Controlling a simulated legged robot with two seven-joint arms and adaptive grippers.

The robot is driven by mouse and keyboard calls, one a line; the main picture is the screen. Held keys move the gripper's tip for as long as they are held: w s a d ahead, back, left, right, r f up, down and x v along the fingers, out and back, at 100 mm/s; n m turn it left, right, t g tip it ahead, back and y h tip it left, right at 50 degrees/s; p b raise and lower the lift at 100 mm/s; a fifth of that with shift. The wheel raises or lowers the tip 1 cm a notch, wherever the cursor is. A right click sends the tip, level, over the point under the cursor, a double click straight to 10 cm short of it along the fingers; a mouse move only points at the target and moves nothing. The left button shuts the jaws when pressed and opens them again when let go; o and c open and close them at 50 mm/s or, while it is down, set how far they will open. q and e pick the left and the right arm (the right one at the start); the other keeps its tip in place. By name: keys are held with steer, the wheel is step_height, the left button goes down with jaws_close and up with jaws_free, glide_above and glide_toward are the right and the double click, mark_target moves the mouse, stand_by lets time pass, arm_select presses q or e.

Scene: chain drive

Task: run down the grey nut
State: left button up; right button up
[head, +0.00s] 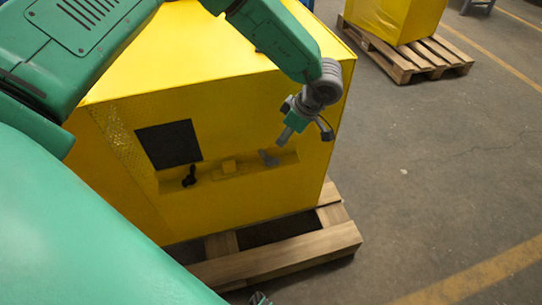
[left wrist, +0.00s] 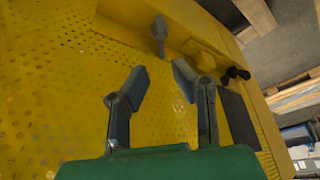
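A grey piece (head: 268,158), which may be the grey nut, stands at the right end of a recess in the yellow cabinet. It also shows in the left wrist view as a grey head on a short stem (left wrist: 159,32). My left gripper (head: 303,121) is above and to the right of it in the head view. In the left wrist view my left gripper (left wrist: 160,75) has its two fingers spread and nothing between them; the grey piece is beyond the fingertips, apart from them.
The yellow cabinet (head: 230,205) stands on a wooden pallet (head: 275,262). Its recess also holds a yellow block (head: 228,166) and a black part (head: 189,178), below a dark square panel (head: 168,145). Another loaded pallet (head: 405,58) stands behind.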

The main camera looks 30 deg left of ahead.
mark_target(270, 158)
arm_select(q)
steer(key=b+x, duration=0.1)
steer(key=x, duration=0.8)
steer(key=shift+f+b, duration=0.35)
steer(key=shift+f, duration=0.1)
steer(key=shift+a+f, duration=0.3)
steer(key=shift+f, duration=0.15)
jaws_close()
